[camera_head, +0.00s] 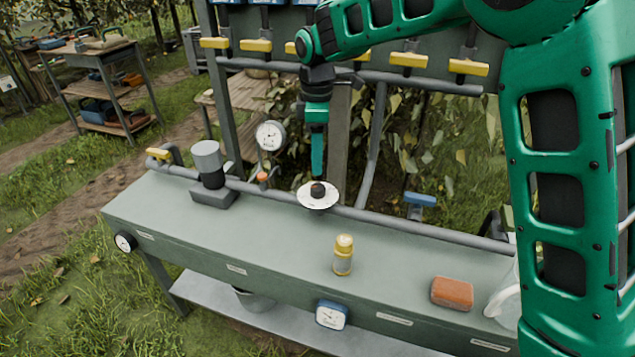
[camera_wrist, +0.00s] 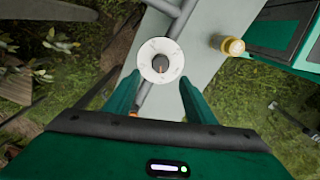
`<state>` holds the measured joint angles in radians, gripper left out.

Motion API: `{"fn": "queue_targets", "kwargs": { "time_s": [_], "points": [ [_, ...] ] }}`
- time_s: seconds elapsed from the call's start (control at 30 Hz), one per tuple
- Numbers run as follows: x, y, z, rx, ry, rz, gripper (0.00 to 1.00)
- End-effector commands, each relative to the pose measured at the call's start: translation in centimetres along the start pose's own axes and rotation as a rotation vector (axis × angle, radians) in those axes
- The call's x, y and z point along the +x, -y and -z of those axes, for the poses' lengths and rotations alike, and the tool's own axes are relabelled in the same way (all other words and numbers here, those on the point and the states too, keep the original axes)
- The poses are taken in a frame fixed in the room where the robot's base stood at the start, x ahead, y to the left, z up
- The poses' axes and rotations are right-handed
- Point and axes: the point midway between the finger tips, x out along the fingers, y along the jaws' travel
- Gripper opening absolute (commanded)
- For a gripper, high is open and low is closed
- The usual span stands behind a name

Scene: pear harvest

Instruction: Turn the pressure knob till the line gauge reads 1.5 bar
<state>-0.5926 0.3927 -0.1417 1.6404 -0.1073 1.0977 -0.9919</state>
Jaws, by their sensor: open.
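The pressure knob (camera_head: 318,188) is small and black, on a round white dial plate at the pipe along the bench's back edge. In the wrist view the knob (camera_wrist: 161,63) has an orange-brown mark. My gripper (camera_head: 317,176) points down just above the knob, apart from it as far as I can tell. In the wrist view my gripper (camera_wrist: 160,82) is open, with its two green fingers on either side below the dial plate and nothing between them. A round white gauge (camera_head: 270,135) stands on the pipe to the left, probably the line gauge; its reading is too small to tell.
On the bench (camera_head: 265,225) stand a yellow-capped bottle (camera_head: 343,255), an orange block (camera_head: 452,293) and a grey cylinder device (camera_head: 208,165). Other gauges are a black-rimmed one (camera_head: 125,241) and a blue one (camera_head: 331,315). Yellow-handled valves (camera_head: 408,60) hang above.

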Motion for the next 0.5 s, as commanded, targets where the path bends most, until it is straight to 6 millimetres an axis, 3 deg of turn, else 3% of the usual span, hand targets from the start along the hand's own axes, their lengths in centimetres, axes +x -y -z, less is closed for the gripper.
{"fn": "queue_targets", "kwargs": {
  "time_s": [0.3, 0.5],
  "points": [
    [5.7, 0.1, -0.2, 0.004, 0.003, 0.004, 0.50],
    [7.9, 0.0, -0.2, 0.004, 0.001, 0.002, 0.50]
  ]
}}
